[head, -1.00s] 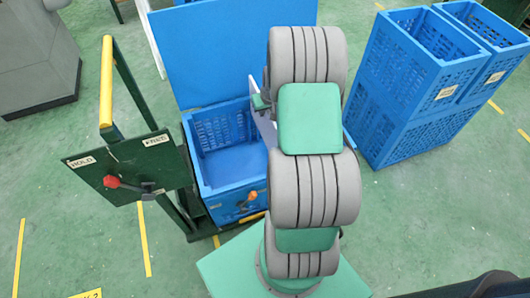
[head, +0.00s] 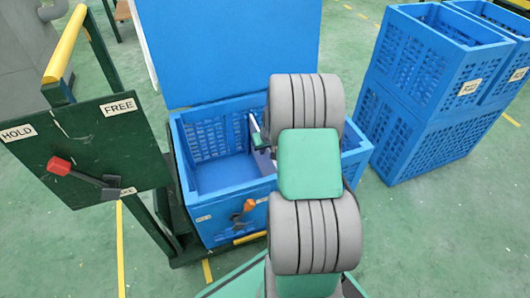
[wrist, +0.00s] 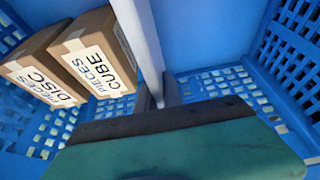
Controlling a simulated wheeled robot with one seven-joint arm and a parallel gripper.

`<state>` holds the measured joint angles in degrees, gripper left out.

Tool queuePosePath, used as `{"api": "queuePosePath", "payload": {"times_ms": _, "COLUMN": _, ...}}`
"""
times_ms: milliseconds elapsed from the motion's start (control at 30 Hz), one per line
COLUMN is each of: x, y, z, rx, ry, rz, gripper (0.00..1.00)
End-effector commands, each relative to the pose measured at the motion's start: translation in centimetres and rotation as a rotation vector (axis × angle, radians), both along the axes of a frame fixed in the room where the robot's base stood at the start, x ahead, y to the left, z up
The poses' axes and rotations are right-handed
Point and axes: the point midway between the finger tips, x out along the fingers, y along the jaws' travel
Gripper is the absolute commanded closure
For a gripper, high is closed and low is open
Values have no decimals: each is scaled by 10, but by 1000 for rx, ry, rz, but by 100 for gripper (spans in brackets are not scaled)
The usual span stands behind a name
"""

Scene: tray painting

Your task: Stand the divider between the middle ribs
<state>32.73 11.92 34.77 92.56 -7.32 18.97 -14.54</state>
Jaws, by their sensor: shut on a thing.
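The divider (wrist: 141,38) is a pale, thin upright panel in the wrist view. My gripper (wrist: 158,103) is shut on it, at its near edge. In the head view a whitish strip of the divider (head: 254,122) shows beside my gripper (head: 262,140), over the right part of the open blue crate (head: 222,216). My arm covers the rest of the divider there. The divider's lower edge is hidden, so I cannot tell whether it touches the crate floor. I cannot make out the ribs clearly.
Two brown boxes, labelled DISC (wrist: 38,75) and CUBE (wrist: 95,55), are left of the divider in the crate. The crate's blue lid (head: 230,50) stands open behind. A green panel with a red-knobbed lever (head: 60,166) is at left. Stacked blue crates (head: 425,110) stand at right.

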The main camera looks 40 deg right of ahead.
Motion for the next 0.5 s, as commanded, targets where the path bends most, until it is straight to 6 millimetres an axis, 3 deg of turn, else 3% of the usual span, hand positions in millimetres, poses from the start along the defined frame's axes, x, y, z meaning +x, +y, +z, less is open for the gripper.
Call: {"api": "queuePosePath", "payload": {"times_ms": 500, "x": 0, "y": 0, "z": -8, "rx": 0, "ry": -1, "rz": 0, "gripper": 100}}
